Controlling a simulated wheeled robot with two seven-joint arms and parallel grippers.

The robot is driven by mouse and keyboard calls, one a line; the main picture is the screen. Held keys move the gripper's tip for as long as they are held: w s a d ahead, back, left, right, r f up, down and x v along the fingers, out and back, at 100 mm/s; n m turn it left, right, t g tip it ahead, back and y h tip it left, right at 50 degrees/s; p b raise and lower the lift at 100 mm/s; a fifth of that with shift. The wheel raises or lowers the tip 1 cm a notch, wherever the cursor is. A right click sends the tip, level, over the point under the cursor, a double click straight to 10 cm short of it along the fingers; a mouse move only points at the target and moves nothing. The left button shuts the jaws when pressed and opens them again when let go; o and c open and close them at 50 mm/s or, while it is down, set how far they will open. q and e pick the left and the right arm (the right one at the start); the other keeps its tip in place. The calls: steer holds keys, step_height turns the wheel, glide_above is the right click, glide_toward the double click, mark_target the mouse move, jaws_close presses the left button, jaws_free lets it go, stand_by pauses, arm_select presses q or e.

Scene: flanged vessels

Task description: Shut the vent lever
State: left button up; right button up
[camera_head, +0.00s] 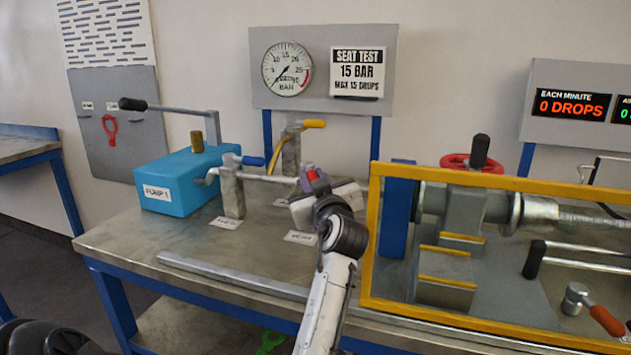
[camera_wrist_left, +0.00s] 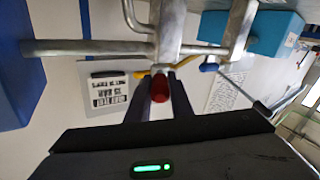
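The vent lever's red handle (camera_head: 312,176) shows at my left gripper (camera_head: 316,190), above the bench label that reads VENT. In the left wrist view the rounded red handle (camera_wrist_left: 160,88) lies between the two dark fingers of my left gripper (camera_wrist_left: 159,98). Whether the fingers press on it I cannot tell. My right gripper is not in view.
A blue pump box (camera_head: 180,182) and a blue-handled feed valve (camera_head: 232,190) stand left of my gripper. A yellow-handled valve (camera_head: 292,148) is behind it, below the pressure gauge (camera_head: 287,69). A yellow-framed guard (camera_head: 370,240) rises close on the right.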

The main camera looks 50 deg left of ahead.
arm_select(q)
steer(key=o, duration=0.4)
steer(key=shift+a+r, duration=0.1)
steer(key=shift+o, duration=0.2)
steer(key=shift+s+d, duration=0.15)
steer(key=shift+d, duration=0.25)
steer(key=b+v, duration=0.1)
steer(key=v, duration=0.5)
steer(key=shift+s+d, duration=0.25)
steer(key=shift+d, duration=0.05)
